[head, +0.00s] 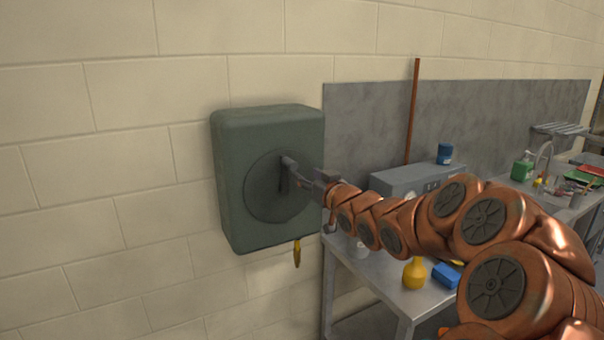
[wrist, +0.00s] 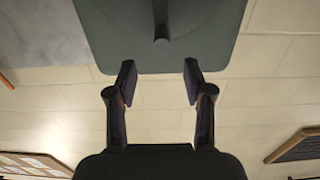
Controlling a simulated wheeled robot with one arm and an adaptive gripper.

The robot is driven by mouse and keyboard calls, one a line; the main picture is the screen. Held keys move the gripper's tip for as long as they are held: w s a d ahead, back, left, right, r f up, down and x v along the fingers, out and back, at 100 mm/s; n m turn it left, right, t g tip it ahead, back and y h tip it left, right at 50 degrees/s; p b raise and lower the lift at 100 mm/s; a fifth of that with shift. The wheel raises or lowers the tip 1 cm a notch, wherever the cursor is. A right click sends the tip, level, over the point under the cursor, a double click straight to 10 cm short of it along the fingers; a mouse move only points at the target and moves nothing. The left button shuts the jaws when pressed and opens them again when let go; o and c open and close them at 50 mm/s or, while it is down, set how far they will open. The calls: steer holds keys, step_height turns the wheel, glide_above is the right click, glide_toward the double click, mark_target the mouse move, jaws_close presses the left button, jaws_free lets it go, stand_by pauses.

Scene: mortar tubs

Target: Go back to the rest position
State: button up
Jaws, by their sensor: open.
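A grey-green wall box (head: 230,190) with rounded corners hangs on the block wall, with a round dark disc (head: 262,200) on its front. My gripper (head: 298,173) is in front of the disc, at the end of my outstretched copper-coloured arm. In the wrist view my gripper (wrist: 160,82) is open, its two fingers apart with nothing between them. The box (wrist: 225,40) lies beyond the fingertips there, with a dark bar-like handle (wrist: 161,18) standing on its face, in line with the gap. In the head view my gripper partly hides the disc.
A metal bench (head: 372,268) stands right of the box, holding a grey case (head: 400,180), a yellow bottle (head: 414,273) and a blue block (head: 446,275). A brown pole (head: 412,110) leans on the grey back panel (head: 365,120). Left of the box is bare wall.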

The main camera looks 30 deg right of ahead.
steer(key=shift+s+a, duration=0.1)
steer(key=shift+s, duration=0.4)
steer(key=s+a+f+g, duration=1)
steer(key=a+f, duration=0.4)
steer(key=f, duration=0.1)
steer(key=s+a+f+g, duration=0.2)
steer(key=s+a+g, duration=0.1)
steer(key=s, duration=0.7)
steer(key=s+a+f+g+y, duration=0.1)
steer(key=s+a, duration=0.4)
steer(key=s, duration=0.5)
steer(key=s+a+f+n+g+b, duration=0.1)
steer(key=s+a+f+g, duration=0.2)
steer(key=s, duration=0.7)
steer(key=a+g, duration=0.2)
steer(key=shift+s+f+g+y, duration=0.15)
steer(key=shift+g+y, duration=0.25)
steer(key=shift+d, duration=0.1)
steer(key=shift+c, duration=1)
